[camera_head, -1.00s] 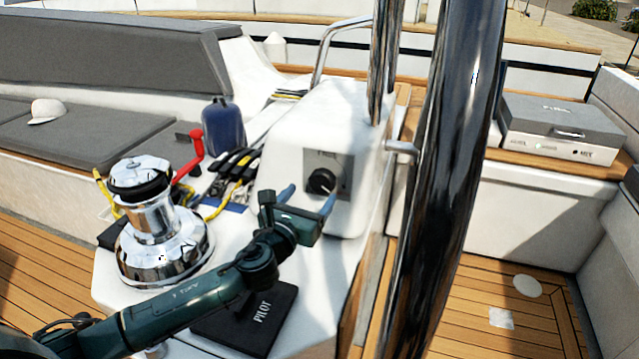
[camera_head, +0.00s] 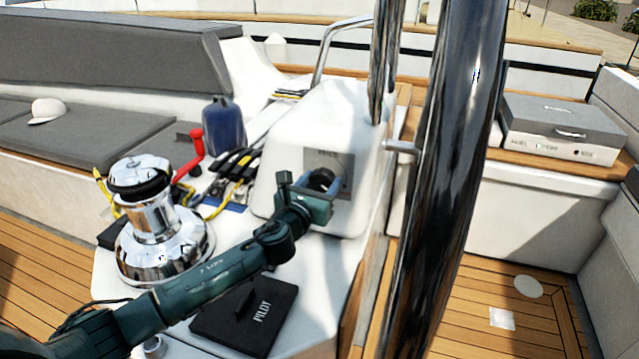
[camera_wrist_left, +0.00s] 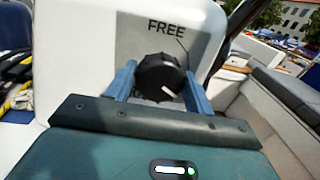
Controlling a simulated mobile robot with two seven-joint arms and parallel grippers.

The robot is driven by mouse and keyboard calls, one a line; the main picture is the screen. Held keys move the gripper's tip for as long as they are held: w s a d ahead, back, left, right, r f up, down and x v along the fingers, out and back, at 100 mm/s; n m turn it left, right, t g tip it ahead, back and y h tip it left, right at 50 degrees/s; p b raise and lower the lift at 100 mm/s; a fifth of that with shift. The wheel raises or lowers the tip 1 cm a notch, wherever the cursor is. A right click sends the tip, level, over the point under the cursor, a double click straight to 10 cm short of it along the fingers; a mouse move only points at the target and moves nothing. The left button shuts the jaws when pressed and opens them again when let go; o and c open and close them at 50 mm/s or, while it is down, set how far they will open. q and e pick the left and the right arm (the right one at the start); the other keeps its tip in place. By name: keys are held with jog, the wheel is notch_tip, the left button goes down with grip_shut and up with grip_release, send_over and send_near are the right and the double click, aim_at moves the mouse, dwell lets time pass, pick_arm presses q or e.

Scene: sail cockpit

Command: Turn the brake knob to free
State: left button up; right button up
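The black brake knob (camera_head: 321,180) sits on a grey panel (camera_head: 346,165) on the white pedestal. In the left wrist view the knob (camera_wrist_left: 160,77) carries a white mark pointing to its lower right, and the word FREE is printed above it with a thin line by it. My left gripper (camera_wrist_left: 158,84) has its blue fingers on either side of the knob, with small gaps seeming to show; contact is hard to tell. In the head view the left gripper (camera_head: 320,183) covers the knob's lower part. My right gripper is not in view.
A thick steel post (camera_head: 437,180) rises right of the pedestal. A blue bottle (camera_head: 224,127) and ropes are behind.

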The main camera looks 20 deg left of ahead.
pick_arm(q)
jog(key=c, duration=0.5)
jog(key=shift+o, duration=0.2)
jog(key=shift+n, duration=0.3)
jog(key=n+b, duration=0.1)
jog(key=n, duration=0.4)
jog(key=shift+a+f+n+y, duration=0.1)
jog(key=shift+n+y, duration=0.3)
jog(key=n+y, duration=0.1)
jog(key=n, duration=0.6)
jog(key=n+y, duration=0.1)
jog(key=n, duration=0.6)
jog(key=shift+f, duration=0.1)
jog(key=n+p, duration=0.1)
jog(key=n, duration=0.4)
jog(key=shift+f+g, duration=0.1)
jog(key=shift+g, duration=0.2)
jog(key=shift+n, duration=0.4)
